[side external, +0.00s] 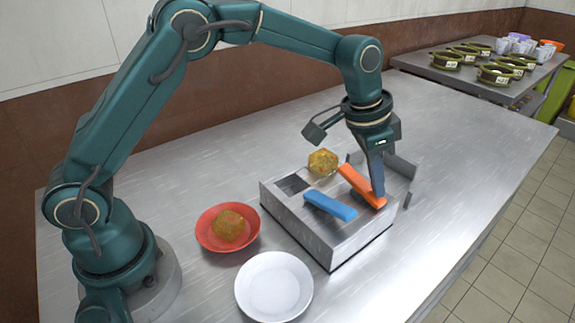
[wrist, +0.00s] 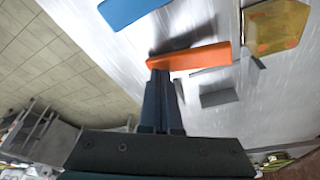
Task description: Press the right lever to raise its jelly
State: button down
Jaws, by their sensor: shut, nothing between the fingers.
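A metal box (side external: 300,225) on the table carries a blue lever (side external: 330,206) and, right of it, an orange lever (side external: 358,183). The orange lever tilts, its end near my gripper low and its far end raised. An amber jelly (side external: 323,162) shows at the box's back edge, behind the orange lever; it also shows in the wrist view (wrist: 275,26). My gripper (side external: 379,192) is shut and empty, pointing down, its fingertips at the low end of the orange lever and seemingly touching it. The wrist view shows the fingertips against the orange lever (wrist: 190,59).
A dark square opening (side external: 293,184) in the box is empty. A red plate (side external: 204,236) with another amber jelly (side external: 229,226) and an empty white plate (side external: 273,287) stand left of the box. Green-rimmed items (side external: 495,74) fill a back table.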

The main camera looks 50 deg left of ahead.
notch_tip(320, 180, up, 8)
dwell(0.9)
